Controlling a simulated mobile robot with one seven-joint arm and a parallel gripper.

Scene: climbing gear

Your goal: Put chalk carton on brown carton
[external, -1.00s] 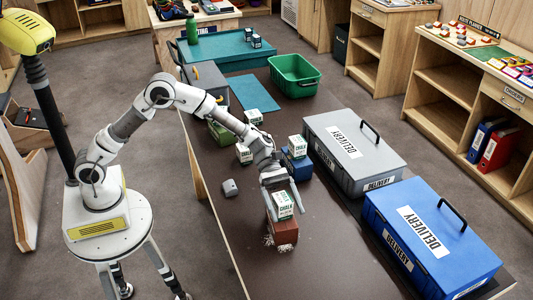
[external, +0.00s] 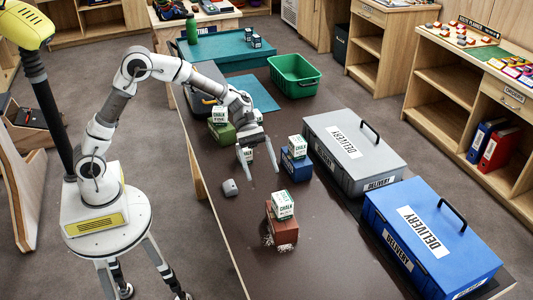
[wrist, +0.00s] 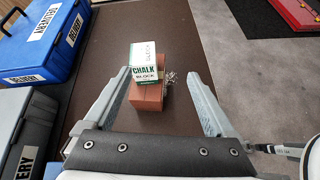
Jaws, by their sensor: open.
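A white and green chalk carton (external: 283,204) rests on top of the reddish-brown carton (external: 284,231), near the front of the dark table. It is turned slightly relative to the brown carton. In the wrist view the chalk carton (wrist: 145,65) covers the far part of the brown carton (wrist: 148,98), and both lie beyond and between my finger lines. My gripper (external: 260,170) is open and empty, apart from the pair, up the table from them.
Grey (external: 355,160) and blue (external: 430,245) delivery boxes line the right side. A green bin (external: 295,76) stands farther back. The table's front is clear.

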